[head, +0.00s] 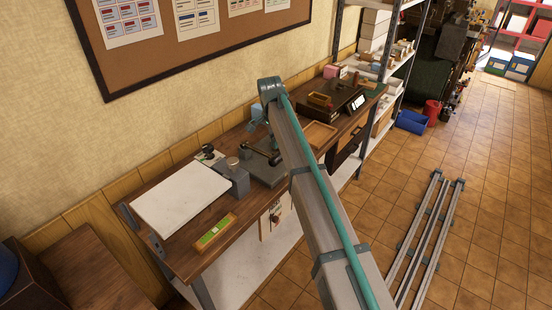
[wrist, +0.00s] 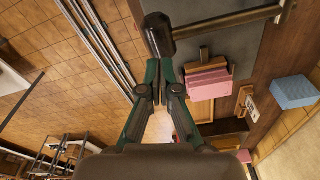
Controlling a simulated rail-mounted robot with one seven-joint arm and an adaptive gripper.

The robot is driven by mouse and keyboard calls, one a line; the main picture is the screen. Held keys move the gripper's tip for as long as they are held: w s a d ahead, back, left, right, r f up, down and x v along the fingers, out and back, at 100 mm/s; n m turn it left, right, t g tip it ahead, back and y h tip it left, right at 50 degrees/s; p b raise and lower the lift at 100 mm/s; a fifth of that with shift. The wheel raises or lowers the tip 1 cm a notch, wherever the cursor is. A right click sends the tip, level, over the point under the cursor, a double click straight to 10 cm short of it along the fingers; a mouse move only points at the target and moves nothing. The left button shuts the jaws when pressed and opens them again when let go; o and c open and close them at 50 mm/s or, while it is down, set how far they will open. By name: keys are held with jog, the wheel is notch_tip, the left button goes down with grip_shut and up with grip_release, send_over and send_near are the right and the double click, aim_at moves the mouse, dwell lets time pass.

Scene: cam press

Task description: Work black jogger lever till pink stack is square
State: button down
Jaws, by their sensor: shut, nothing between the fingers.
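The black jogger lever shows in the wrist view as a dark rounded grip (wrist: 159,36) on a brass-coloured rod (wrist: 235,20) running right. My gripper (wrist: 159,64) is shut and empty. Its fingertips are at the near end of the grip; I cannot tell whether they touch it. The pink stack (wrist: 208,84) lies to the right of my fingers, beside a dark grey plate (wrist: 222,48). Its layers look offset, with uneven edges. In the head view my arm hides the gripper and the pink stack.
A blue block (wrist: 293,92) lies right of the stack. In the head view, a white board (head: 181,197), a green-topped tray (head: 215,232) and a wooden tray (head: 319,135) sit on the bench. Shelving stands beyond the bench. The floor to the right holds metal rails (head: 427,235).

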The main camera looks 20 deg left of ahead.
aim_at(270, 160)
jog(key=shift+w+d+f+b, duration=0.15)
jog(key=shift+f+b, duration=0.4)
jog(key=shift+f, duration=1.25)
jog(key=shift+f, duration=0.1)
jog(key=shift+f+b, duration=0.8)
jog(key=shift+f, duration=1.3)
jog(key=shift+s+a+r+p, duration=0.1)
jog(key=shift+s+a+r, duration=0.15)
jog(key=shift+s, duration=0.2)
jog(key=shift+s+a+r+p, duration=0.15)
jog(key=shift+s+a, duration=0.15)
jog(key=shift+s, duration=0.2)
jog(key=shift+s+a+r+p, duration=0.15)
jog(key=shift+s+a, duration=0.15)
jog(key=shift+s, duration=0.15)
jog(key=shift+w, duration=0.1)
notch_tip(270, 160, up, 12)
jog(key=s, duration=0.1)
jog(key=shift+a, duration=0.3)
